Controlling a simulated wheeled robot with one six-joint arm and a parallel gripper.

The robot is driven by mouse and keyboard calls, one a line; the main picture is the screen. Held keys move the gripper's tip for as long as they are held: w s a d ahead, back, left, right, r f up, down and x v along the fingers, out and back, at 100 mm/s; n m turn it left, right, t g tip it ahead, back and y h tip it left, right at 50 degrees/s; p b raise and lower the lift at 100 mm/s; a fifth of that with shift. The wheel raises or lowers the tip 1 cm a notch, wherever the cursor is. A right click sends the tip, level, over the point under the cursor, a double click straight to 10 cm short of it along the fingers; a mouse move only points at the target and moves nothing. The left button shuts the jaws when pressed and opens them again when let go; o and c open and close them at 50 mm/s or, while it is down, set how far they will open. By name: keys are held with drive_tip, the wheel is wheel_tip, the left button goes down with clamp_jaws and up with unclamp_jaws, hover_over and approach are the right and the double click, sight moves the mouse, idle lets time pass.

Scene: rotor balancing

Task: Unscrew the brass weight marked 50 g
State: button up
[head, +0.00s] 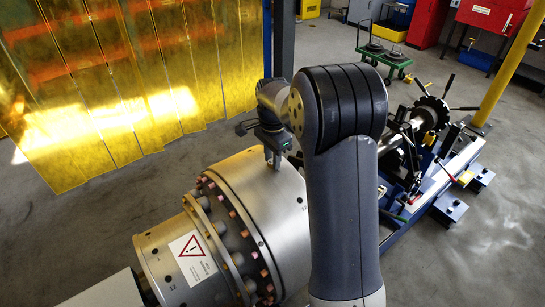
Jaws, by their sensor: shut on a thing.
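A large grey steel rotor (262,200) lies with its axis level across the lower middle of the head view. My gripper (272,160) points down at the top of its drum. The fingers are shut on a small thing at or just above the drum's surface. The fingers hide that thing, so I cannot make out its colour or any mark. No weight with a readable 50 g mark shows. Several coppery bolt heads or plugs (232,214) ring the rotor's flange, left of my gripper. My own arm covers the drum's right side.
Translucent yellow strip curtains (110,90) hang at the left. A blue stand (440,180) with a shaft and black handles stands at the right, beside a yellow post (500,75). A green trolley (385,55) and red cabinet (490,14) are behind. Grey floor is open between them.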

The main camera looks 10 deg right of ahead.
drive_tip(key=n+p, duration=0.1)
drive_tip(key=n, duration=0.4)
drive_tip(key=n+p, duration=0.1)
drive_tip(key=n, duration=0.5)
drive_tip(key=shift+r+n, duration=0.1)
drive_tip(key=shift+n, duration=0.3)
drive_tip(key=n, duration=0.6)
drive_tip(key=shift+p, duration=0.35)
drive_tip(key=shift+n, duration=0.3)
drive_tip(key=n, duration=0.4)
drive_tip(key=shift+n, duration=0.4)
drive_tip(key=n+p, duration=0.1)
drive_tip(key=n, duration=1)
drive_tip(key=shift+n, duration=1.3)
